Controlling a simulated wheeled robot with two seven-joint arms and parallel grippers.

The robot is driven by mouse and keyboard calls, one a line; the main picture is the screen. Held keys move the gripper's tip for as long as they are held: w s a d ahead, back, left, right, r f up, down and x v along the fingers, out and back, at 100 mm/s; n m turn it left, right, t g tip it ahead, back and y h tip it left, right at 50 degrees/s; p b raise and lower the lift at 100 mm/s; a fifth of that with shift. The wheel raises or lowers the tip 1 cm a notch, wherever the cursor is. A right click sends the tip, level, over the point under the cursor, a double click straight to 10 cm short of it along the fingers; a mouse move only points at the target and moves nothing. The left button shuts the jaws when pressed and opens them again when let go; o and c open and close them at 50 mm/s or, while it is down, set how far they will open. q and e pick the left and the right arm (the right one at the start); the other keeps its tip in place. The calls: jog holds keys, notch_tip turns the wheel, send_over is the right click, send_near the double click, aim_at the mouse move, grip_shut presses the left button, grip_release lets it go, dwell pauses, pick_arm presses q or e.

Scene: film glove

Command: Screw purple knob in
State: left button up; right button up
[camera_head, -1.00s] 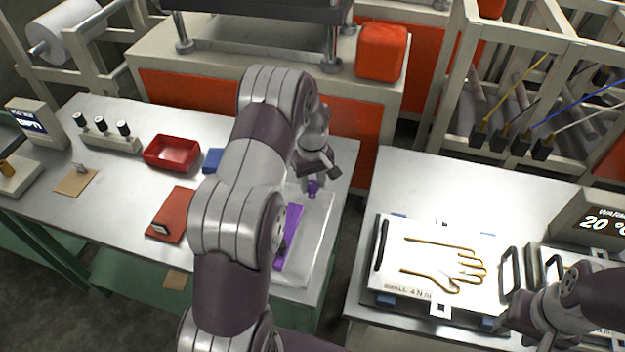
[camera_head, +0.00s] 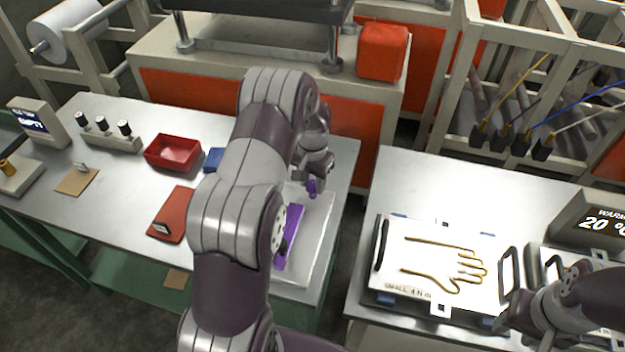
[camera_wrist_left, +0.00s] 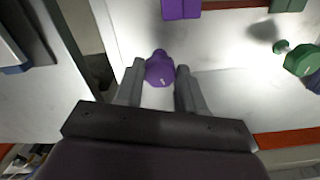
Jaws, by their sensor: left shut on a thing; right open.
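A faceted purple knob (camera_wrist_left: 159,70) sits between the two fingers of my left gripper (camera_wrist_left: 160,80), which is shut on it. It also shows in the head view (camera_head: 311,187), just below the gripper, over the far part of a white tray (camera_head: 316,245). A purple block (camera_wrist_left: 180,8) lies ahead of the knob, with a gap between them in the left wrist view. It shows as a purple strip (camera_head: 291,238) in the head view, partly hidden by my left arm. My right gripper (camera_head: 512,316) is open at the lower right, beside the glove plate.
A green knob (camera_wrist_left: 300,60) and green block (camera_wrist_left: 288,4) lie to the right in the wrist view. The left table holds a red bin (camera_head: 172,152) and a red board (camera_head: 172,220). A glove plate (camera_head: 435,262) lies on the right table. A gap separates the tables.

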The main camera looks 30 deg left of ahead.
pick_arm(q)
jog(key=shift+w+r+m, duration=0.1)
jog(key=shift+w+m, duration=0.05)
jog(key=shift+m, duration=0.95)
jog(key=shift+w+r+m, duration=0.1)
jog(key=shift+m, duration=1)
jog(key=o, duration=0.8)
jog(key=shift+c, duration=0.2)
jog(key=o, duration=0.3)
jog(key=shift+f, duration=0.1)
